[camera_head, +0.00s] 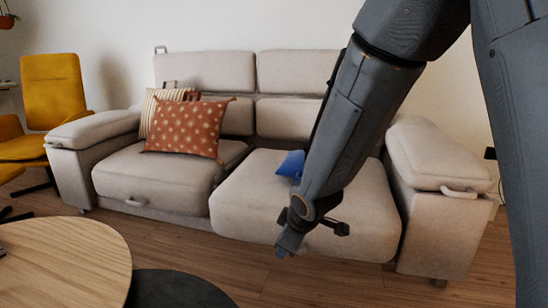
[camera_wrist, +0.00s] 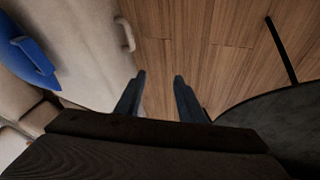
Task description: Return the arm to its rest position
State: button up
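My arm reaches down from the upper right in the head view, in front of the sofa's right half. My gripper (camera_head: 312,240) points downward near the sofa's front edge. In the wrist view my gripper (camera_wrist: 158,82) has its two fingers apart with only wooden floor visible between them. It is open and empty. A blue object (camera_head: 290,165) lies on the right seat cushion, partly hidden behind my arm. It also shows at the left of the wrist view (camera_wrist: 34,62).
The beige sofa (camera_head: 170,190) holds a red dotted pillow (camera_head: 188,127) and a striped pillow (camera_head: 152,108). A round wooden table (camera_head: 70,260) and a dark round surface (camera_head: 180,290) are at lower left. A yellow chair (camera_head: 52,90) stands far left. Floor right of the dark surface is clear.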

jog(key=s+a+r+m+g, duration=0.2)
jog(key=s+r, duration=0.1)
jog(key=s, duration=0.7)
jog(key=s+a+r+m+g, duration=0.15)
jog(key=s+r, duration=0.25)
jog(key=s, duration=0.7)
jog(key=s+a+r+m+g, duration=0.1)
jog(key=s+r+m+g, duration=0.2)
jog(key=s, duration=0.7)
jog(key=d+r+m+p, duration=0.2)
jog(key=d+r+p, duration=0.4)
jog(key=r+p, duration=0.3)
jog(key=d+r+m+h+p, duration=0.1)
jog(key=d+r+p, duration=0.6)
jog(key=p, duration=0.9)
jog(key=d+r+m+h+p, duration=0.1)
jog(key=d+r+m+p, duration=0.2)
jog(key=d+r+p, duration=0.4)
notch_tip(320, 180, up, 6)
jog(key=p, duration=0.6)
jog(key=shift+w+d+f, duration=0.15)
jog(key=shift+d+f, duration=0.05)
jog(key=shift+d, duration=0.05)
